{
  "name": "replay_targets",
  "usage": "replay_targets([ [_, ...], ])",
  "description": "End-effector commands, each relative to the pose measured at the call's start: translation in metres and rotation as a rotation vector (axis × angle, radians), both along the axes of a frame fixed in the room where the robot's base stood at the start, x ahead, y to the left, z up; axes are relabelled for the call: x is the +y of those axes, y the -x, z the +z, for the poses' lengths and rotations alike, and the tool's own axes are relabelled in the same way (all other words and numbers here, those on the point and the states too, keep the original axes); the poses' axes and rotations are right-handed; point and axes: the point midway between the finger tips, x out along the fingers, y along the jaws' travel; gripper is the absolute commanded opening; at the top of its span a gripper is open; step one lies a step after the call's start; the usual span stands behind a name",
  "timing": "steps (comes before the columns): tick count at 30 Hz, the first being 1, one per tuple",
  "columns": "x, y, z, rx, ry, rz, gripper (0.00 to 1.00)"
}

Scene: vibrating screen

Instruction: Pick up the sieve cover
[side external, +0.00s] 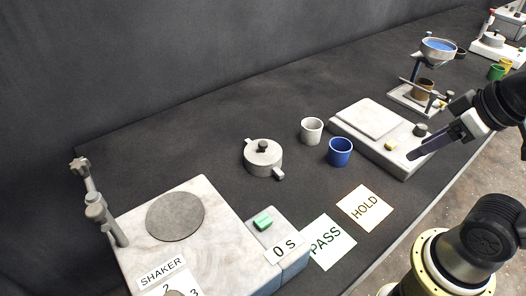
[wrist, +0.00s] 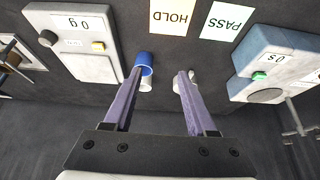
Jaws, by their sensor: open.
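The sieve cover looks to be the round pale grey piece (side external: 262,157) with a dark knob on top and small lugs at its sides. It lies on the dark table left of the white cup in the side view. In the wrist view it is mostly hidden behind the right finger, with a bit of its edge showing (wrist: 192,75). My gripper (side external: 413,155) is open and empty above the scale at the right, well apart from the cover. In the wrist view its two fingers (wrist: 159,73) are spread, with nothing held between them.
A white cup (side external: 311,130) and a blue cup (side external: 340,152) stand between the cover and the scale (side external: 405,164). The shaker (side external: 215,240) is at the front left. PASS (side external: 328,241) and HOLD (side external: 365,208) cards lie flat. A stand with a blue-filled bowl (side external: 438,47) is at the back.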

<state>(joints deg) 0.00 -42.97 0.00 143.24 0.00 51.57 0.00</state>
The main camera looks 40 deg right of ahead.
Motion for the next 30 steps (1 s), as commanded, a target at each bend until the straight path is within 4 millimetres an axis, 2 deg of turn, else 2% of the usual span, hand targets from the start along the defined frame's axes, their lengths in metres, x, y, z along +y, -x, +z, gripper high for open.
replay_targets([
  [11, 0.0, 0.0, 0.0, 0.0, -0.01, -0.019, 0.66],
  [15, 0.0, 0.003, -0.001, 0.016, -0.084, -0.157, 0.66],
  [19, 0.002, -0.005, 0.023, -0.003, -0.226, -0.399, 0.66],
  [23, 0.006, -0.028, 0.054, 0.011, -0.38, -0.664, 0.66],
  [26, 0.01, -0.053, 0.076, 0.039, -0.492, -0.868, 0.66],
  [30, 0.02, -0.098, 0.101, 0.099, -0.626, -1.155, 0.66],
])
